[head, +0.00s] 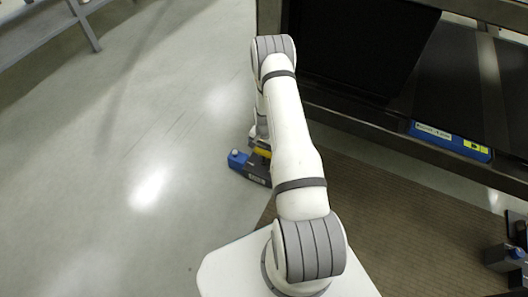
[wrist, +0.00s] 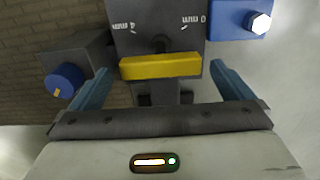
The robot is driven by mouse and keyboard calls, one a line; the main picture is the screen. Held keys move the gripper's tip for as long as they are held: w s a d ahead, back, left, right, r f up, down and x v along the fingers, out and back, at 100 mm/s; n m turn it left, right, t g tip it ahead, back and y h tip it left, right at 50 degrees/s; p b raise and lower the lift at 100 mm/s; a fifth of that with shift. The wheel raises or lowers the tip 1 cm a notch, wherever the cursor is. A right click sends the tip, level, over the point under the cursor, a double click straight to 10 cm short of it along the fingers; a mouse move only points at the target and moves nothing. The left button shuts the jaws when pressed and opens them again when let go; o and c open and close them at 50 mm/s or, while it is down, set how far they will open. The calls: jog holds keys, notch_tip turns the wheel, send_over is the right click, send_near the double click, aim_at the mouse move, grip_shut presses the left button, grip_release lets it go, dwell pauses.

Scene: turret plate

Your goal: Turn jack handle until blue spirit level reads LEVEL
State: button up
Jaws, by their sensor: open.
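The blue spirit level (head: 435,137) lies along the dark frame's lower rail at right in the head view. Its yellow-green vial (head: 476,148) is too small to read. The jack (head: 256,176) stands on the floor beside the frame, partly hidden by my arm. A yellow bar (wrist: 160,66), seemingly the jack handle, lies crosswise in front of a grey marked plate in the wrist view; it also shows in the head view (head: 262,152). My gripper (wrist: 160,69) is open, one blue finger beyond each end of the bar, with visible gaps.
In the wrist view, a blue knob (wrist: 64,79) on a grey block is left of the fingers, and a blue block (wrist: 238,18) with a hex bolt is upper right. The dark frame (head: 375,128) stands right of my arm. Another blue-topped unit (head: 505,256) is lower right.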

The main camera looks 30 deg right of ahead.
jog(key=shift+f, duration=0.65)
jog(key=c, duration=0.9)
jog(key=shift+o, duration=0.2)
jog(key=shift+n, duration=0.4)
jog(key=n, duration=0.5)
jog(key=shift+b, duration=0.3)
jog(key=n, duration=0.5)
jog(key=shift+n, duration=0.4)
